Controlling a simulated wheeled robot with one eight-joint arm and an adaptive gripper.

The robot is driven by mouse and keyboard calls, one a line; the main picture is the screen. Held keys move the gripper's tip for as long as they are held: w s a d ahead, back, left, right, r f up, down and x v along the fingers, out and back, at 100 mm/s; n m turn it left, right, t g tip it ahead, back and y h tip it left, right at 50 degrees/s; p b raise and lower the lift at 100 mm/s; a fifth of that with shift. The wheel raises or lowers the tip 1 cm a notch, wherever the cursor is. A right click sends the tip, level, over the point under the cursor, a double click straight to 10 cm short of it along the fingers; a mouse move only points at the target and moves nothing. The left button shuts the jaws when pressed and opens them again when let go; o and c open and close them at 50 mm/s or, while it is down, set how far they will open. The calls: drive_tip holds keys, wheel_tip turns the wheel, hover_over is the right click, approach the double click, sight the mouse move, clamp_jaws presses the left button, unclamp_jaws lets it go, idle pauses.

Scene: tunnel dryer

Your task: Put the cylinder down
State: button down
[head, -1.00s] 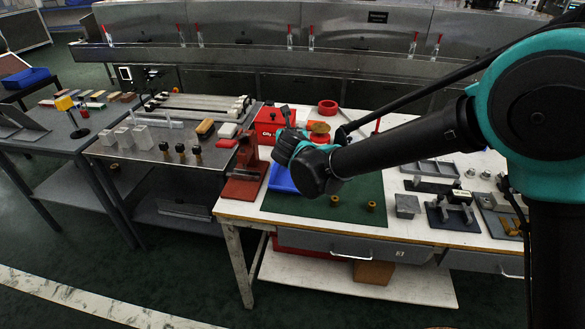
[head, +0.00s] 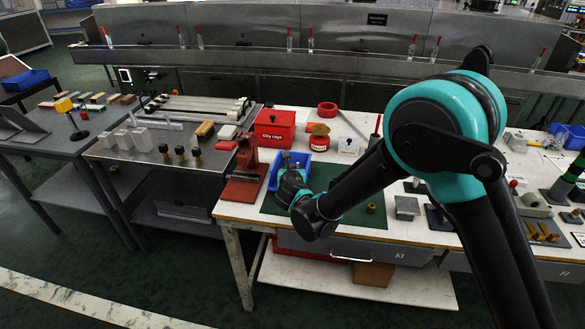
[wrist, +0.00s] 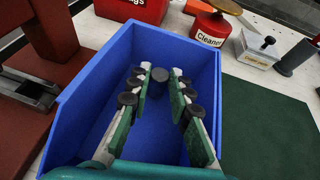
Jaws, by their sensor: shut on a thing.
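A dark grey cylinder (wrist: 159,74) shows its round end between my fingertips in the wrist view. My gripper (wrist: 161,73), with green-padded fingers, is shut on it. The gripper is over the blue bin (wrist: 82,110), with the bin's walls around the fingers in the picture. How far the cylinder is from the bin floor I cannot tell. In the head view my gripper (head: 286,160) is at the blue bin (head: 306,160), whose front is partly hidden by my wrist. The cylinder is not clear there.
A red vise (head: 243,178) stands left of the bin. Behind are the red oily rags box (head: 275,128) and a red cleaner can (head: 319,140). The green mat (head: 352,214) lies right of the bin, with a small brass piece (head: 371,208) on it.

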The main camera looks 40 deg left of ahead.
drive_tip(key=shift+f, duration=0.1)
drive_tip(key=c, duration=1.7)
unclamp_jaws()
drive_tip(key=shift+s+d+r, duration=0.2)
drive_tip(key=shift+r, duration=0.1)
drive_tip(key=v, duration=1.1)
drive_tip(key=shift+s+d, duration=0.15)
